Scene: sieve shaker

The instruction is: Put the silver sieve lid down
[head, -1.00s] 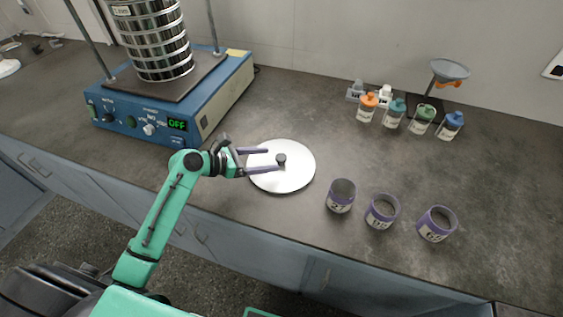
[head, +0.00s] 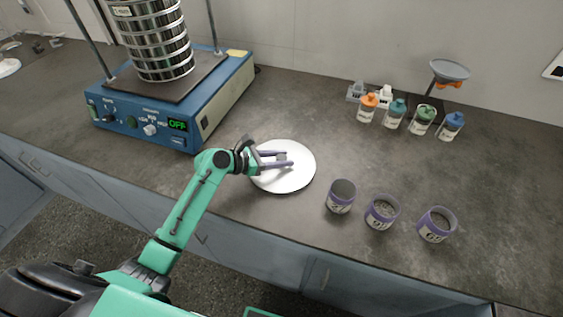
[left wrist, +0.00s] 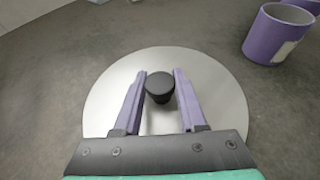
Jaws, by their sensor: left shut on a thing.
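The silver sieve lid (head: 298,178) is a flat, pale round disc with a black knob on top. It lies level at the counter's front middle, on or very close to the surface. My left gripper (head: 285,160) reaches over it from the left and is shut on its knob. In the left wrist view the lid (left wrist: 215,95) spreads under the purple fingers, with the black knob (left wrist: 160,86) between their tips. My right gripper is not in view.
The blue sieve shaker (head: 228,93) with its sieve stack (head: 155,45) stands at the back left. Several purple-rimmed cups (head: 341,196) stand right of the lid. Several capped bottles (head: 394,113) and a funnel (head: 450,70) are at the back right. The counter (head: 290,105) behind the lid is clear.

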